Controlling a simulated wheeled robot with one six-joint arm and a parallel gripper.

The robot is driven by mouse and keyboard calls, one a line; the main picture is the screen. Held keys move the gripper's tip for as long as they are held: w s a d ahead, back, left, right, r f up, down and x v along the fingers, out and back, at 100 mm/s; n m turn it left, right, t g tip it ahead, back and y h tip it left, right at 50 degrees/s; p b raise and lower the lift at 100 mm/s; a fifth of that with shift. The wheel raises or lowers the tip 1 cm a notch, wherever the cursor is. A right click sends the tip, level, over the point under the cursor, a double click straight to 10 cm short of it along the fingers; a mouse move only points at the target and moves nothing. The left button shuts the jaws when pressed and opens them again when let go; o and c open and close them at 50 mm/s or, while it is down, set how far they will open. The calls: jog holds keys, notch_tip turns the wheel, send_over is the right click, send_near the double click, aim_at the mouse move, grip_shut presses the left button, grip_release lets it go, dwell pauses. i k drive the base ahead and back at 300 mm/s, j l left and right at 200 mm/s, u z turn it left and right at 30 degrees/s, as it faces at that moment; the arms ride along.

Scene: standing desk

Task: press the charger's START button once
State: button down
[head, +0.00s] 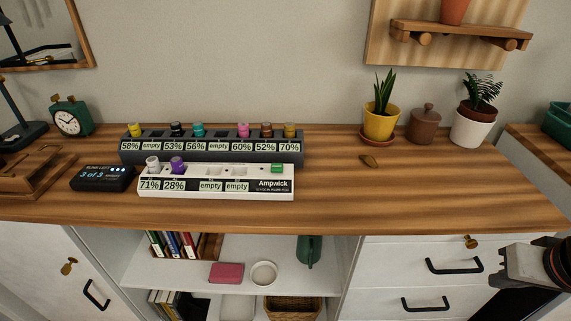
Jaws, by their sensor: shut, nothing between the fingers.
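The white Ampwick charger (215,186) lies on the wooden desk, left of centre. A small green button (277,168) sits on its top at the right end; its lettering is too small to read. A white-grey cell (153,163) and a purple cell (178,165) stand in its left slots, labelled 71% and 28%. Two slots to their right are labelled empty. My gripper (508,264) is at the lower right edge, partly cut off, in front of the drawers. It is shut and empty, far from the charger.
A dark charger bank (215,154) with several coloured cells stands directly behind. A black display (101,178) reading "3 of 3" is at its left. A yellow pot (381,124), brown jar (423,125) and white pot (471,130) stand back right. The desk's right front is clear.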

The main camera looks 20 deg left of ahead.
aim_at(275, 168)
jog(key=k+j, duration=0.7)
jog(key=j, duration=0.1)
